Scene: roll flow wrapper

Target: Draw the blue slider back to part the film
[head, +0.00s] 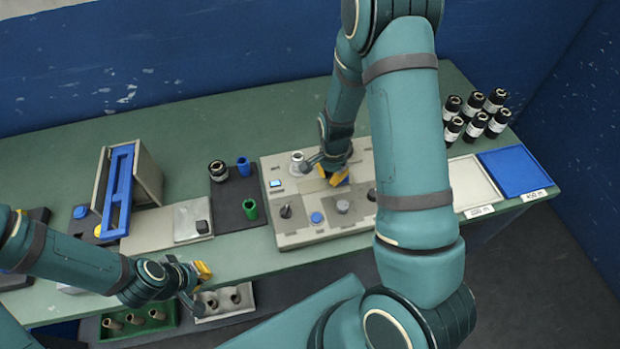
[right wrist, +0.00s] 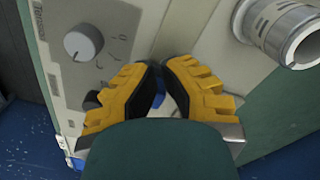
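My right gripper (head: 339,178) reaches down to the grey control panel (head: 300,238). In the right wrist view its yellow fingers (right wrist: 161,78) are close together with a narrow gap. A small blue part (right wrist: 158,100) shows in that gap, perhaps the blue slider; most of it is hidden. I cannot tell whether the fingers grip it. No film can be made out. My left gripper (head: 202,272) hangs by the table's front edge, apparently empty; its opening is unclear.
A dial (right wrist: 83,42) and a grey cylinder (right wrist: 285,30) flank my right fingers. A blue-framed machine (head: 118,190) stands left on the green table. Black-capped bottles (head: 477,115) and a blue tray (head: 515,172) are at the right. The table's back left is clear.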

